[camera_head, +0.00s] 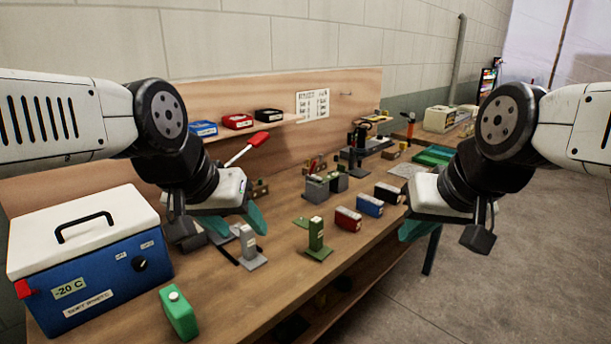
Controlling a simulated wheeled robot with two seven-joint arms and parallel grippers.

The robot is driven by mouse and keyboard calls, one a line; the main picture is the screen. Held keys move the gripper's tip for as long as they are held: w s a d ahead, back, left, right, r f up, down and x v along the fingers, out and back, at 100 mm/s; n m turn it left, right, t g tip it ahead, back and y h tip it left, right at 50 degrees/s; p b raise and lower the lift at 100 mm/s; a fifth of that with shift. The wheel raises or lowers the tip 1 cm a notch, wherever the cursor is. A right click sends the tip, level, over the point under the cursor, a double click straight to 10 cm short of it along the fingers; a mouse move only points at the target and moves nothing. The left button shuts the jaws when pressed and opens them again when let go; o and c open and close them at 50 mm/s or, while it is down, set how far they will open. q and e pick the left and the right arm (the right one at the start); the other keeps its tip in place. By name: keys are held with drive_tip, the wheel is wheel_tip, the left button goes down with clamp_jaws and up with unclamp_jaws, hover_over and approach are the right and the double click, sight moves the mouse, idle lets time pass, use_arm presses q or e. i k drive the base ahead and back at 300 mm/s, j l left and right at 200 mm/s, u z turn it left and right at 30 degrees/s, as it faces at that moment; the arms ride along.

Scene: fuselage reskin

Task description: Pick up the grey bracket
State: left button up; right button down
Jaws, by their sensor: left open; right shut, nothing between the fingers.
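The grey bracket (250,248) stands upright on its flat base on the wooden bench, right of the blue cooler box. My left gripper (238,228) is open, with its teal fingertips close to the top of the bracket in the picture. I cannot tell whether they touch it; nothing shows held. My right gripper (415,231) is shut and empty, over the bench's right front edge.
A green bracket (317,238) stands right of the grey one. A blue cooler box (110,275) with a white lid and a green bottle (178,313) stand left and front. Red, blue and black boxes (348,219) sit to the right. The bench front (250,295) has bare wood.

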sight(251, 258)
drive_tip(key=i+l+u, duration=0.1)
drive_tip(key=u, duration=0.35)
drive_tip(key=i+l+u, duration=0.15)
drive_tip(key=u, duration=0.25)
